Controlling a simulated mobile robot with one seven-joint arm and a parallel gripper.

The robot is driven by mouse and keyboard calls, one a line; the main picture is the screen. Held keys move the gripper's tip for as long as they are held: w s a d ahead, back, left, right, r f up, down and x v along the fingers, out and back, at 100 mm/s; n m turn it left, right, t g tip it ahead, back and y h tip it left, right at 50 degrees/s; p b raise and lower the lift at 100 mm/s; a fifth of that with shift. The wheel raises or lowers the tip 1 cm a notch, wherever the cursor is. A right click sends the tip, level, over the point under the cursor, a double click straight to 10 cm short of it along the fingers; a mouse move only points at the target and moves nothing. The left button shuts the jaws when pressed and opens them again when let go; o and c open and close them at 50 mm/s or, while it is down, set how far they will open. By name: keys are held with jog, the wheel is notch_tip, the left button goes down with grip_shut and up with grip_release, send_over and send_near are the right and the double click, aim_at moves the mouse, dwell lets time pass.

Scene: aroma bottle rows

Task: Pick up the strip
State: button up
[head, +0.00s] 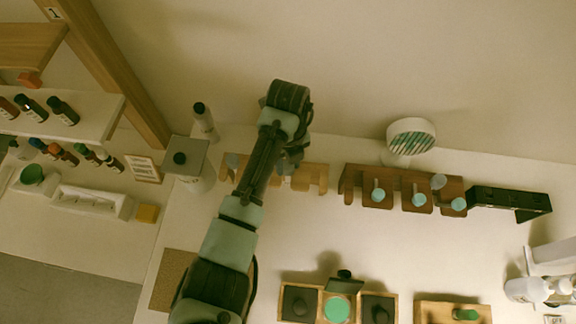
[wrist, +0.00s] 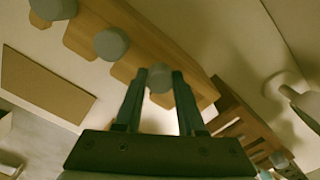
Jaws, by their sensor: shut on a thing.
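My gripper (wrist: 161,80) is shut on a grey round-ended piece (wrist: 160,77), which I take to be the strip; its lower part is hard to tell from the pale surface behind. It is at the edge of a light wooden rack (wrist: 170,50); I cannot tell whether it still touches the rack. In the head view my gripper (head: 289,163) is over the same light rack (head: 310,176), and my arm hides part of the rack and the held piece. Two similar grey pieces show on the rack in the wrist view, one in the middle (wrist: 111,43) and one at the top left (wrist: 54,8).
A dark wooden rack (head: 350,183) with round-ended pieces stands to the right, beside a black rack (head: 490,197). A round ribbed device (head: 411,136) is behind. Wooden trays (head: 320,290) lie in front. A grey-lidded jar (head: 186,158) stands left. The white tabletop between is clear.

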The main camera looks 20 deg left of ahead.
jog(key=shift+r, duration=0.15)
notch_tip(320, 180, up, 7)
jog(key=shift+w+r+b, duration=0.1)
jog(key=shift+r+b, duration=0.1)
jog(key=shift+b, duration=0.9)
jog(key=shift+r+p, duration=2.8)
jog(key=shift+r, duration=2.4)
